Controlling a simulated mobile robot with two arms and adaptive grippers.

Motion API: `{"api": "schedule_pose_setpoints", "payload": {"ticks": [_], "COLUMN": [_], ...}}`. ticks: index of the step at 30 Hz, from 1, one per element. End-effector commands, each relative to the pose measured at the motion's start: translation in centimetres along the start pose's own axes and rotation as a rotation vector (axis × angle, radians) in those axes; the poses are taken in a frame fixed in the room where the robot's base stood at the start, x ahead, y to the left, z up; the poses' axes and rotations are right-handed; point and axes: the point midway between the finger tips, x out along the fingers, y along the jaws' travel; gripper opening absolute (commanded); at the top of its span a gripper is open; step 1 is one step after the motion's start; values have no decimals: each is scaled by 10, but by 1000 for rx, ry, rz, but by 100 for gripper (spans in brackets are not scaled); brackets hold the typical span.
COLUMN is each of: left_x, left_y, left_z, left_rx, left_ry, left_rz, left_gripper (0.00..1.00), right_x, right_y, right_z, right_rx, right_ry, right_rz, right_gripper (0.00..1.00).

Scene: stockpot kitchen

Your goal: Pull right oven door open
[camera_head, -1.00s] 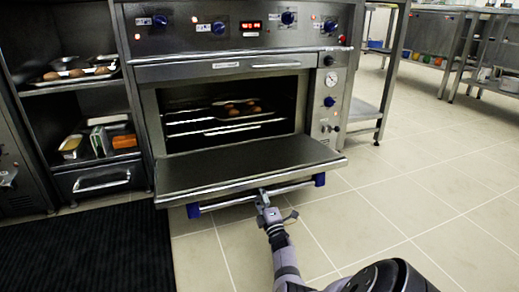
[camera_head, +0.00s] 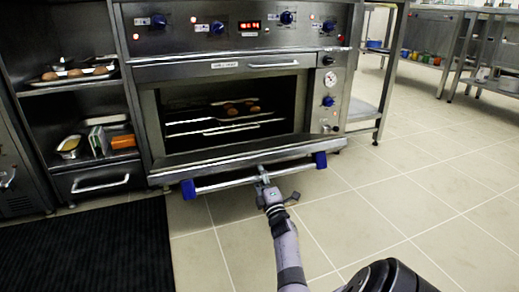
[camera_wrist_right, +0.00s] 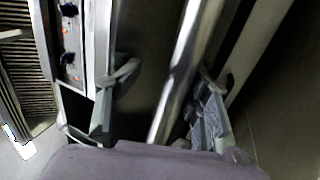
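The oven door (camera_head: 236,155) is hinged at the bottom and stands partly open, its outer edge tilted up toward me in the head view. Its silver bar handle (camera_head: 225,182), with blue end mounts, runs along the front. My right gripper (camera_head: 262,176) is at the middle of this handle. In the right wrist view, the handle bar (camera_wrist_right: 181,65) passes between the spread fingers of my right gripper (camera_wrist_right: 160,105), nearer the right finger. A clear gap shows between the bar and the left finger. My left gripper is not in view.
Inside the oven, a tray (camera_head: 236,117) holds several brown items. A control panel (camera_head: 240,25) is above. A shelf unit (camera_head: 70,90) with trays stands at the left, and a black mat (camera_head: 85,250) lies before it. The tiled floor (camera_head: 430,190) is clear at the right.

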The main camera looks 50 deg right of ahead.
Motion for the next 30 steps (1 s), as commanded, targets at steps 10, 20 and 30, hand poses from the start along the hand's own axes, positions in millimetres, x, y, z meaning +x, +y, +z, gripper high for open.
{"api": "schedule_pose_setpoints", "payload": {"ticks": [10,20,30], "left_x": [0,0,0], "left_y": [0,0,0], "left_z": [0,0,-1], "left_rx": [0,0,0], "left_ry": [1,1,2], "left_rz": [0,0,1], "left_gripper": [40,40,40], "right_x": [6,2,-19], "right_y": [18,15,1], "right_z": [0,0,0], "right_rx": [0,1,1], "right_ry": [1,2,1], "right_rz": [4,2,-1], "right_gripper": [42,42,42]}}
